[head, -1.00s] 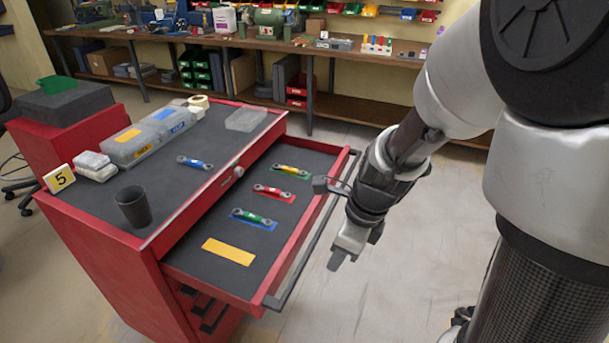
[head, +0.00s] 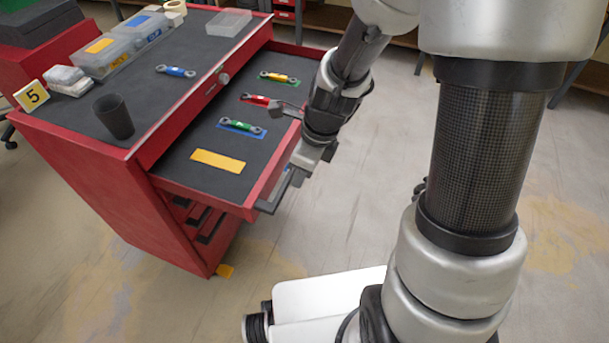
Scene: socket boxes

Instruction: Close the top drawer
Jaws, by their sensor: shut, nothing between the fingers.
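The top drawer (head: 178,178) of the red tool cabinet (head: 150,215) stands pulled out to the right. Its dark lining holds a yellow-marked wrench (head: 279,77), a red one (head: 258,100) and a green one (head: 241,127), plus a bare yellow patch (head: 218,161). The drawer handle (head: 267,206) shows at the near end of the drawer front; my arm hides much of the rest. My gripper (head: 292,183) is shut and empty, pointing down at the outer side of the drawer front, close to the handle. I cannot tell whether it touches.
On the cabinet top are a dark cup (head: 114,117), a blue-marked wrench (head: 176,71), clear organiser boxes (head: 108,55), a clear tray (head: 229,22) and a number 5 card (head: 32,95). Open floor (head: 560,210) lies to the right. My white base shows below.

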